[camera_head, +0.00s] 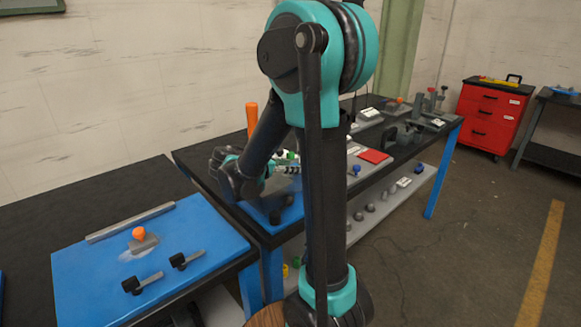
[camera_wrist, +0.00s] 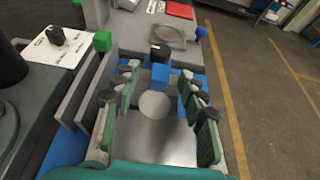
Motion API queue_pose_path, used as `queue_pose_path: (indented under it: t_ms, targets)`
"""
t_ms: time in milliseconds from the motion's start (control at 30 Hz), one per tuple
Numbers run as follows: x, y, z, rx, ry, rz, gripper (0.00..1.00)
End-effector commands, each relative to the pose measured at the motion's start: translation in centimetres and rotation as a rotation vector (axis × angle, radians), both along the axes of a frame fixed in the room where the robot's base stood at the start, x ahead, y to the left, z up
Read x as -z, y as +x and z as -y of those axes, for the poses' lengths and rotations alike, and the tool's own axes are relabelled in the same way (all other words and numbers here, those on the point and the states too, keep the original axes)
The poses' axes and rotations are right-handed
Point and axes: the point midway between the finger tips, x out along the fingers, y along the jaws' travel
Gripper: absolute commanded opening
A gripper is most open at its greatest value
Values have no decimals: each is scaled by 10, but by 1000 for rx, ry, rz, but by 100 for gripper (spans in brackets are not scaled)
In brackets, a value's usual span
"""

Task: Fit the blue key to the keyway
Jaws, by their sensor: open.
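My gripper (camera_wrist: 159,76) is open in the wrist view, with one green-padded finger on each side. A small blue block (camera_wrist: 160,74), which looks like the blue key, shows between the fingertips. I cannot tell whether either finger touches it. A pale round part (camera_wrist: 155,104) and a flat grey metal surface (camera_wrist: 150,140) lie nearer the palm. In the head view my gripper (camera_head: 290,168) is over the far workbench, partly hidden by my arm. The keyway cannot be made out in either view.
In the wrist view, upright grey plates (camera_wrist: 80,95) and a green cube (camera_wrist: 102,41) stand left of my gripper. A grey dished part (camera_wrist: 170,36) and a blue knob (camera_wrist: 201,32) lie beyond. A blue board (camera_head: 120,262) carries several parts on the nearer bench.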

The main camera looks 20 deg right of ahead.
Motion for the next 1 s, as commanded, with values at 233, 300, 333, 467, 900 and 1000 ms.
queue_pose_path:
  t_ms: [233,300,333,467,900,1000]
  targets:
    - [-16,-14,-37,-7,0,0,42]
    - [-22,-19,-49,-7,0,0,42]
    - [-24,-21,-54,-6,0,-1,42]
    - [-32,-29,-73,-5,0,0,42]
    - [-43,-40,-96,-1,0,0,42]
    - [-43,-40,-96,-1,0,0,42]
